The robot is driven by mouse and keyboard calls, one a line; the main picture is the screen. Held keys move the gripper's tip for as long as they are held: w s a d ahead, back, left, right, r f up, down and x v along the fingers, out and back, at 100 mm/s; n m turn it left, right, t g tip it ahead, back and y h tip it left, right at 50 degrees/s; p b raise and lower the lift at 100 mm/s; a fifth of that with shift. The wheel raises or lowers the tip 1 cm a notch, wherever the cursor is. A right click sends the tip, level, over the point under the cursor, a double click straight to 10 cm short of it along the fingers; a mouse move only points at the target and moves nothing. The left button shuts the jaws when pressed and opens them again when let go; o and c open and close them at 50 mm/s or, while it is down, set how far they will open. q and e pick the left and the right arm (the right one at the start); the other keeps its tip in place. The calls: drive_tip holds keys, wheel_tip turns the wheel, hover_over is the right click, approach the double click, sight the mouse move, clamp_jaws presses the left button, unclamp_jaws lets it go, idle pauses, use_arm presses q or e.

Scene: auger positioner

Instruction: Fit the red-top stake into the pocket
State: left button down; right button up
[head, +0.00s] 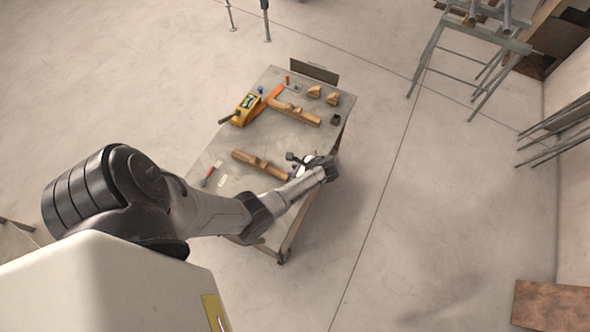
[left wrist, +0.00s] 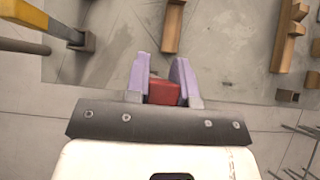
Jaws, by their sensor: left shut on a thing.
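My left gripper (left wrist: 161,60) is shut on the red-top stake (left wrist: 163,93); only its red block-like end shows between the two purple fingers in the left wrist view. In the head view my left gripper (head: 301,161) is over the right long edge of the workbench, and the stake cannot be made out there. A small dark brown block (head: 336,119) sits by the right edge of the bench, apart from the gripper, and also shows in the left wrist view (left wrist: 287,96). I cannot tell whether it has the pocket. My right gripper is not in view.
The bench (head: 276,131) holds two long wooden pieces (head: 295,112) (head: 258,164), a yellow tool (head: 246,109), two small wood blocks (head: 314,91) and a red-handled tool (head: 209,176). A yellow-handled grey tool (left wrist: 65,32) lies left in the left wrist view.

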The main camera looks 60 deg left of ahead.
use_arm(q)
drive_tip(key=shift+f+b, duration=0.45)
drive_tip(key=shift+f, duration=0.3)
drive_tip(key=shift+f+b, duration=0.95)
drive_tip(key=shift+f, duration=0.35)
drive_tip(key=shift+f+b, duration=0.4)
drive_tip(key=shift+f, duration=0.1)
drive_tip(key=c, duration=0.9)
unclamp_jaws()
drive_tip(key=v, duration=1.3)
drive_tip(key=shift+w+d+r+p, duration=0.2)
drive_tip(key=shift+r+p, duration=0.1)
drive_tip(key=shift+p, duration=0.1)
